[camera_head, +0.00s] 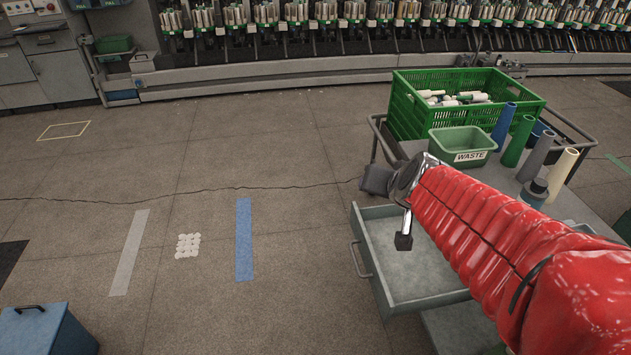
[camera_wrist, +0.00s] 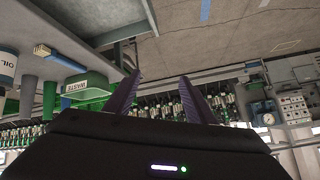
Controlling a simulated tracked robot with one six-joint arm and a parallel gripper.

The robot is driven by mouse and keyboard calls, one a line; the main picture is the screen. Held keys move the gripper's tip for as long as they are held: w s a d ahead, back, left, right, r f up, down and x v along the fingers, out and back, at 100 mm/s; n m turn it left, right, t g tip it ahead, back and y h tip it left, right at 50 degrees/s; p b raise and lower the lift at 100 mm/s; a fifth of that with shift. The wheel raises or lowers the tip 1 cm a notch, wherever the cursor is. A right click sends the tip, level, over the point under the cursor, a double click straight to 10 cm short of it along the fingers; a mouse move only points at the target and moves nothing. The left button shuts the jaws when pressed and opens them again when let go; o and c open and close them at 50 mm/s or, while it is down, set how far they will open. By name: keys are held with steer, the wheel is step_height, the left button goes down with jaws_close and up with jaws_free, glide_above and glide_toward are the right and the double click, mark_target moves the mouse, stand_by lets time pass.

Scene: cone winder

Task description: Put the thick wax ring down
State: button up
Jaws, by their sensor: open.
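I cannot make out a wax ring in either view. My gripper (camera_head: 389,211) is open above the left end of the cart, near the pulled-out grey drawer (camera_head: 372,292). In the wrist view the two dark fingers of my gripper (camera_wrist: 160,79) stand apart with nothing seen between them. The visible part of the drawer floor looks bare. My red-sleeved arm hides the drawer's right part and some of the cart top.
The cart top holds a green crate (camera_head: 468,116) of cones, a green WASTE bin (camera_head: 461,147), an oil container (camera_head: 533,192) and several upright tubes (camera_head: 518,141). A blue box (camera_head: 45,330) stands at lower left. The floor between is open, with tape strips (camera_head: 244,240).

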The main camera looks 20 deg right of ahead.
steer(key=s+a+n+g+y, duration=0.1)
steer(key=s+a+n+g, duration=0.2)
steer(key=s+a, duration=0.9)
steer(key=s+n, duration=0.3)
steer(key=shift+a+r+g+y, duration=0.25)
steer(key=shift+r+g+y, duration=0.1)
steer(key=shift+g+y, duration=0.05)
